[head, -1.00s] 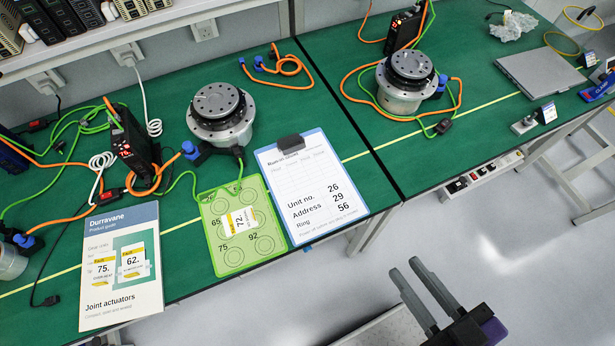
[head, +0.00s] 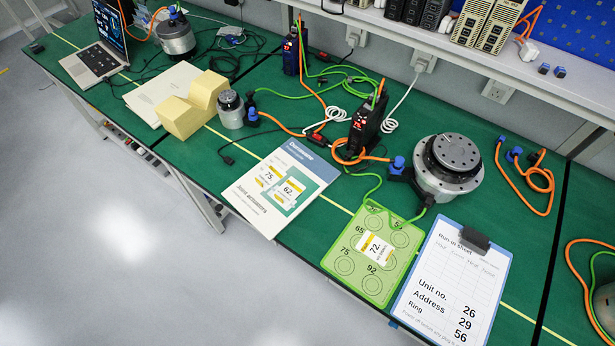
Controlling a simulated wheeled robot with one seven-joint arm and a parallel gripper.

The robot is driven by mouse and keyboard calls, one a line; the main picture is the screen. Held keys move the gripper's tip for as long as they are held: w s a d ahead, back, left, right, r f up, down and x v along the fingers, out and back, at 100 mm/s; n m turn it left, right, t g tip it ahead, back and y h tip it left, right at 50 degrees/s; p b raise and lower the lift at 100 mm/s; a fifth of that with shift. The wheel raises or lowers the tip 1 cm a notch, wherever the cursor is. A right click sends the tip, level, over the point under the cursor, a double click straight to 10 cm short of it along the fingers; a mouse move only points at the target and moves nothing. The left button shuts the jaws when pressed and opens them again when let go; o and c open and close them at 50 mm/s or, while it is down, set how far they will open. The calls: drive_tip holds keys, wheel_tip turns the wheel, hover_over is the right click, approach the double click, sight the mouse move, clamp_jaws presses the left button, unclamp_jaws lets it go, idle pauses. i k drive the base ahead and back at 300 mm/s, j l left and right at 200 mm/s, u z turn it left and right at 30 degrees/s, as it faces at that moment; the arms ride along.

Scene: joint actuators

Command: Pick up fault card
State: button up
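A small white card marked 72 with a yellow band (head: 375,247) lies tilted on a green board (head: 349,288). The board has ring outlines and the numbers 65, 75 and 92; a number at its top edge is hard to read. Two similar white and yellow cards, marked 75 (head: 270,177) and 62 (head: 289,192), show on the Durravane product guide (head: 249,203); I cannot tell whether they are printed or loose. My gripper is not in view.
A clipboard sheet (head: 450,290) lies right of the green board, reading 26, 29 and 56. A large actuator (head: 449,165), a black drive (head: 362,130) and cables stand behind. A yellow block (head: 192,105) and laptop (head: 95,62) are further left. Floor is clear in front.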

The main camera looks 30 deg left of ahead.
sight(268, 177)
drive_tip(key=u, duration=1.3)
drive_tip(key=i+l+u, duration=0.15)
drive_tip(key=l, duration=0.2)
drive_tip(key=i+l+u, duration=0.15)
drive_tip(key=l, duration=0.25)
drive_tip(key=i+l+u, duration=0.15)
drive_tip(key=l, duration=0.25)
drive_tip(key=i, duration=0.05)
